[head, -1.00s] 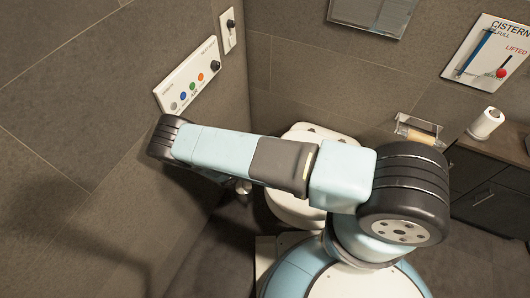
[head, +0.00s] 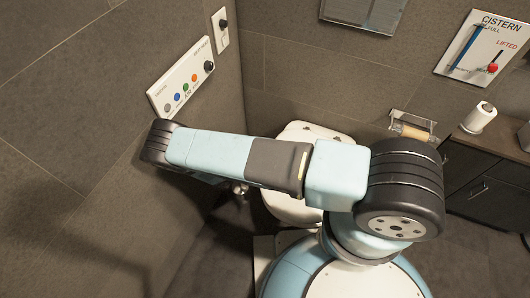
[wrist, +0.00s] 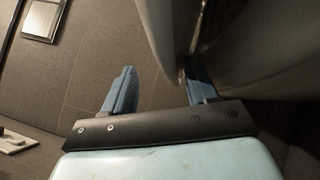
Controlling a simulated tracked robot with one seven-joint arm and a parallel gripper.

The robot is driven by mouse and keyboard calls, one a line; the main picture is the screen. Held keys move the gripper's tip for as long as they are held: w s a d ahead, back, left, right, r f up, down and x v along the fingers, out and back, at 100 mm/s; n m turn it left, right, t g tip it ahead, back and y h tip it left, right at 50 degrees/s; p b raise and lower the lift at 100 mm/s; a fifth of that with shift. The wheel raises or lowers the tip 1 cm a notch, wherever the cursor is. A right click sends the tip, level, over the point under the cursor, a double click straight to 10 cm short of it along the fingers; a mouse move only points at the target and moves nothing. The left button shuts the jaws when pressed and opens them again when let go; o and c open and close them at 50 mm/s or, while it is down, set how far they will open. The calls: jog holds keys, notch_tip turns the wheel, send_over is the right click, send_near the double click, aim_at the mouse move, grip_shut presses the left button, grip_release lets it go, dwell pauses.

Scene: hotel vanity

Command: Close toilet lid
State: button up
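The white toilet (head: 310,131) stands against the back wall in the head view, partly hidden behind my arm. Its lid cannot be told apart clearly there. In the wrist view two large pale curved surfaces of the toilet (wrist: 262,45) fill the upper right, with a dark narrow gap between them. My gripper (wrist: 158,82) has its two blue fingers spread apart, with nothing held between them. The right finger is at the lower end of the gap, close to the curved surfaces; contact cannot be told. The gripper is hidden in the head view.
A control panel with coloured buttons (head: 181,83) is on the left wall, close above my arm. A paper holder (head: 413,130) is on the back wall.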

jog(key=v, duration=1)
jog(key=shift+f, duration=0.15)
